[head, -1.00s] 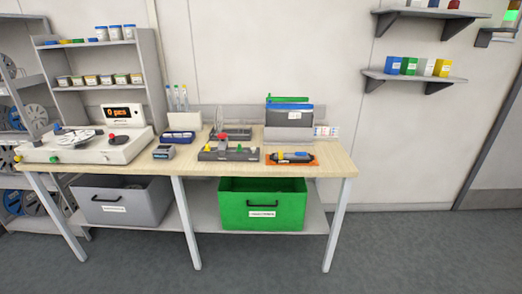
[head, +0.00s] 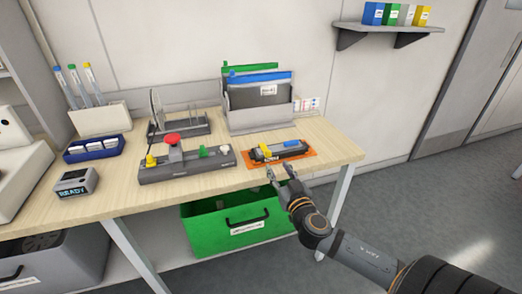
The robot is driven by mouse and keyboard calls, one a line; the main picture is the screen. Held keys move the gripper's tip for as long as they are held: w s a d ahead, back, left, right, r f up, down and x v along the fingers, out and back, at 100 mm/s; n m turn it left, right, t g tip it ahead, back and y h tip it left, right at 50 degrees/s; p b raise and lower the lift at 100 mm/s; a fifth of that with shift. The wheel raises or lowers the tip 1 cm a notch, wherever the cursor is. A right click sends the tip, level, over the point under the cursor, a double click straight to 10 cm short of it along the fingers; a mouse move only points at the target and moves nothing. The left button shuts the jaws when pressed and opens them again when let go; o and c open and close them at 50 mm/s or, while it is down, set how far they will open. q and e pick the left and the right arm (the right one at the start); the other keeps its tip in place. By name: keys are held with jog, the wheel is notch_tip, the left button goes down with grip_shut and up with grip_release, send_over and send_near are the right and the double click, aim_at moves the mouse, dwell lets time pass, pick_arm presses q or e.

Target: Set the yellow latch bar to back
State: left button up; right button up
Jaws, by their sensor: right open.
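A dark feeder (head: 277,152) lies on an orange mat (head: 309,154) near the front right of the wooden table. A small yellow part (head: 265,151), which looks like the latch bar, sits toward its left end; its exact setting is too small to tell. A blue part (head: 291,144) sits toward the feeder's right end. My right gripper (head: 278,173) is open and empty at the table's front edge, just in front of the mat and apart from the feeder. My left gripper is out of view.
A grey fixture (head: 190,168) with yellow, red, green and white knobs stands left of the mat. A grey holder with folders (head: 261,118) is behind it. A green bin (head: 205,232) is below the table. Bare tabletop lies right of the mat.

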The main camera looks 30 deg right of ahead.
aim_at(269, 153)
jog(key=x, duration=0.3)
jog(key=shift+w+d, duration=0.1)
jog(key=shift+w, duration=0.15)
jog(key=p+x, duration=0.1)
jog(key=x, duration=0.5)
jog(key=shift+w, duration=0.25)
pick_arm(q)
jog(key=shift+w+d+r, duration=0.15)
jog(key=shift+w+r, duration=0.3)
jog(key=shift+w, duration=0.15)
pick_arm(e)
jog(key=shift+w+f, duration=0.1)
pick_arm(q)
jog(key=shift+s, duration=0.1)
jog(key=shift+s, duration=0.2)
pick_arm(e)
grip_shut()
